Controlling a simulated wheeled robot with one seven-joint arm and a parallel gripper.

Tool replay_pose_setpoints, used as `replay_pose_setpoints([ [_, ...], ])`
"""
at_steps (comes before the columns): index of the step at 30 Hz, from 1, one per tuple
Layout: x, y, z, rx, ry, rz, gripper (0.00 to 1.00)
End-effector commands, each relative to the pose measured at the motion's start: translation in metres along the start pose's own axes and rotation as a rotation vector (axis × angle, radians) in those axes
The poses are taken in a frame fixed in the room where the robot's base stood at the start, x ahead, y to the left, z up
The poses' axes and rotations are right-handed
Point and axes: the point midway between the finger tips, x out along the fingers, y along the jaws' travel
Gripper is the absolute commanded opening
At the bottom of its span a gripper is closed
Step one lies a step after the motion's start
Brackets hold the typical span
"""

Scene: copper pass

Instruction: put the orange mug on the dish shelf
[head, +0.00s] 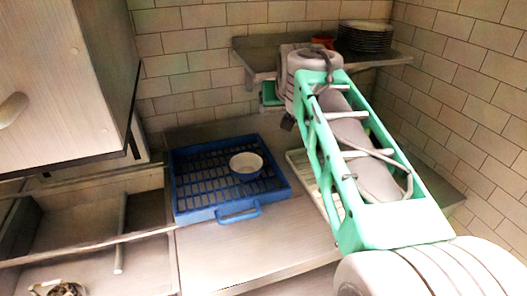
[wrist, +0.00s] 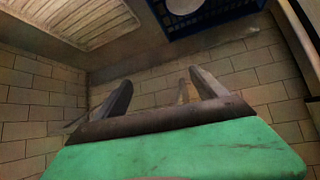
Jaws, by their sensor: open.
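The orange mug (head: 322,41) shows in the head view on the dish shelf (head: 390,58), just left of a stack of dark plates. Its lower part is hidden behind my arm, so I cannot see its base. My gripper (wrist: 159,80) is open, with nothing between its fingers in the wrist view. In the head view its green body (head: 271,93) is below the shelf's left part, apart from the mug. The mug is not in the wrist view.
The dark plate stack (head: 365,38) takes up the shelf's right part. Below, a blue crate (head: 190,193) holds a white bowl (head: 246,165). A pale ribbed rack (wrist: 75,18) lies beside it, partly behind my arm. A sink basin (head: 75,220) is at left, under a cabinet (head: 60,70).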

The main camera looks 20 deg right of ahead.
Motion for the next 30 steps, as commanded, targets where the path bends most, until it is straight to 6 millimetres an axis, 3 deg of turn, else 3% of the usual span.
replay_pose_setpoints([
  [1, -0.002, -0.028, 0.052, -0.040, -0.082, -0.043, 0.81],
  [3, -0.006, -0.058, 0.129, -0.097, -0.206, -0.093, 0.81],
  [6, -0.015, -0.082, 0.227, -0.174, -0.357, -0.143, 0.81],
  [9, -0.024, -0.090, 0.294, -0.229, -0.460, -0.170, 0.81],
  [10, -0.026, -0.091, 0.307, -0.239, -0.479, -0.174, 0.81],
  [12, -0.028, -0.092, 0.324, -0.254, -0.506, -0.180, 0.81],
  [14, -0.029, -0.092, 0.329, -0.257, -0.515, -0.181, 0.81],
  [30, -0.028, -0.091, 0.329, -0.255, -0.515, -0.179, 0.81],
])
